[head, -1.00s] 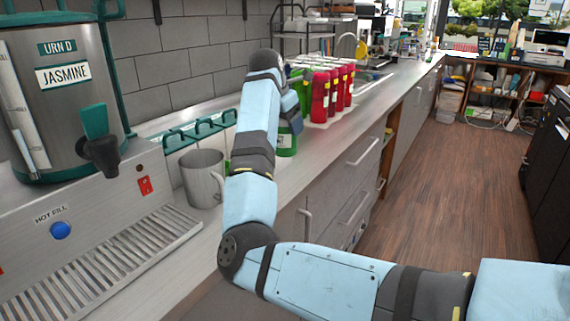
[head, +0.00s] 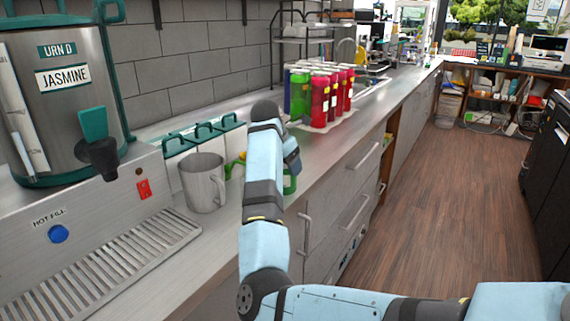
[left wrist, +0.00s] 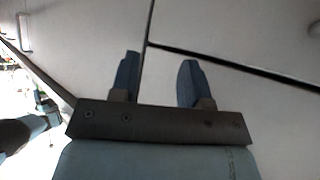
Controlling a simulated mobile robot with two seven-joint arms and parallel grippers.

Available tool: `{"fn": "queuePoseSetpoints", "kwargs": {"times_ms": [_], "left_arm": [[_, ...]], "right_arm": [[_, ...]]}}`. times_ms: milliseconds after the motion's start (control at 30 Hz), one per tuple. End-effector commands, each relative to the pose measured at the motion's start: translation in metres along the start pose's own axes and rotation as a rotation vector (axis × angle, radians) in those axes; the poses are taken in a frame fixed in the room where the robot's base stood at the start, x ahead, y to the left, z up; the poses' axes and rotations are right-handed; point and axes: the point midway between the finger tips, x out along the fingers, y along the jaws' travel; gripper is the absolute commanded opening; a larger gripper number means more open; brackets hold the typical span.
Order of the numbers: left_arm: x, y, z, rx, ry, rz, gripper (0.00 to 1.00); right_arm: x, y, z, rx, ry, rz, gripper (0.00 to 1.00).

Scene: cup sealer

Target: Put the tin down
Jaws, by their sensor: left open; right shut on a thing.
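The green tin (head: 290,184) shows only in part in the head view, just right of my right forearm and near the counter's front edge. My right gripper (head: 291,160) is shut on it, and my own arm hides most of the grip. I cannot tell whether the tin's base touches the counter. My left gripper (left wrist: 158,80) is open and empty in the left wrist view, facing pale cabinet fronts.
A grey metal mug (head: 204,183) stands left of my right arm, beside the drip tray (head: 130,255) and the Jasmine urn (head: 75,110). Red bottles (head: 320,98) and green ones stand farther back. The counter (head: 345,125) is clear right of the bottles.

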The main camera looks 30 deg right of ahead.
Motion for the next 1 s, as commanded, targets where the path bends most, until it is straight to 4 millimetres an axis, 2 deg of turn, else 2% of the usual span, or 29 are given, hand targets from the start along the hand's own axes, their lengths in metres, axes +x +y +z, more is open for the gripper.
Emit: {"fn": "queuePoseSetpoints", "kwargs": {"times_ms": [100,133,167,433,567,1000], "left_arm": [[0.001,0.000,0.003,0.002,-0.001,0.000,0.43],[0.001,0.000,0.002,0.002,-0.001,0.000,0.43],[0.001,0.000,0.002,0.002,-0.001,0.000,0.43],[0.001,0.000,0.001,0.002,-0.001,0.000,0.43],[-0.001,0.000,-0.001,0.000,-0.001,0.001,0.43],[-0.001,0.000,0.001,-0.003,-0.010,0.001,0.43]], "right_arm": [[0.003,0.000,-0.002,0.000,0.000,0.001,0.42],[0.003,0.000,-0.001,0.000,0.000,0.001,0.75],[0.003,0.000,-0.001,0.000,0.000,0.000,0.81],[0.002,0.000,-0.001,0.000,0.000,0.000,0.81],[-0.007,0.001,0.000,0.000,0.001,0.002,0.81],[-0.095,0.001,0.000,0.000,0.001,0.003,0.81]]}}
